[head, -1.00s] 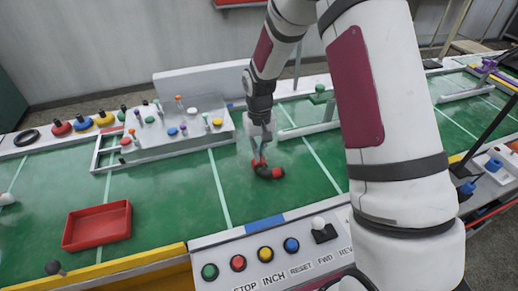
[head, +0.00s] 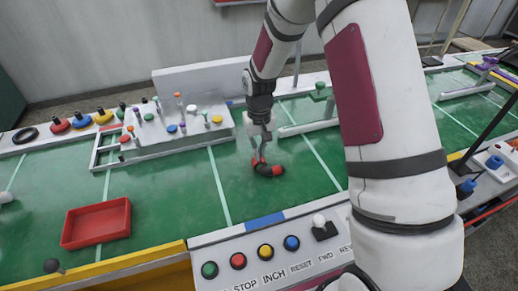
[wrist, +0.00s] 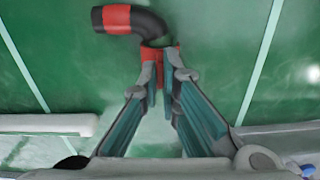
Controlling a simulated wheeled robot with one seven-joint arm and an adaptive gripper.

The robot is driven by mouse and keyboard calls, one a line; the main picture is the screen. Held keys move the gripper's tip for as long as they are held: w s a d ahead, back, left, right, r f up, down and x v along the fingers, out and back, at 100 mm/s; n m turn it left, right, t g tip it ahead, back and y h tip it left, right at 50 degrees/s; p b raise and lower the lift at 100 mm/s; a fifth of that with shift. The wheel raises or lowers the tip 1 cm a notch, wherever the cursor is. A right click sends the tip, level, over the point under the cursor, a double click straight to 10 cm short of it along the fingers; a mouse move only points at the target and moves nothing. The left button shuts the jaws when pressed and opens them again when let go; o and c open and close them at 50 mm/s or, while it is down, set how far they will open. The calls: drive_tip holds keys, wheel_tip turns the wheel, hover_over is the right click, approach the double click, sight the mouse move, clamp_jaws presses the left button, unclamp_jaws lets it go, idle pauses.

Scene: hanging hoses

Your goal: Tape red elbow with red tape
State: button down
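The red elbow (head: 268,170) is a short curved pipe, black at the bend with red ends. It lies on the green table top. In the wrist view the elbow (wrist: 150,22) bends at the top, with one red end at left and the other at my fingertips. My gripper (head: 259,157) points down at the elbow. In the wrist view the fingertips of my gripper (wrist: 162,68) are close together over the near red end, with red showing around them. I cannot tell whether they grip it. No separate roll of red tape can be made out.
A red tray (head: 97,223) sits at front left. A white fixture with coloured knobs (head: 170,128) stands at back left. A button panel (head: 265,251) runs along the front edge. A white bar (head: 308,127) lies right of my gripper. Green surface between tray and elbow is clear.

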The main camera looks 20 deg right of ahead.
drive_tip(key=shift+f, duration=0.45)
idle(0.4)
drive_tip(key=c, duration=1.7)
unclamp_jaws()
drive_tip(key=shift+r, duration=0.1)
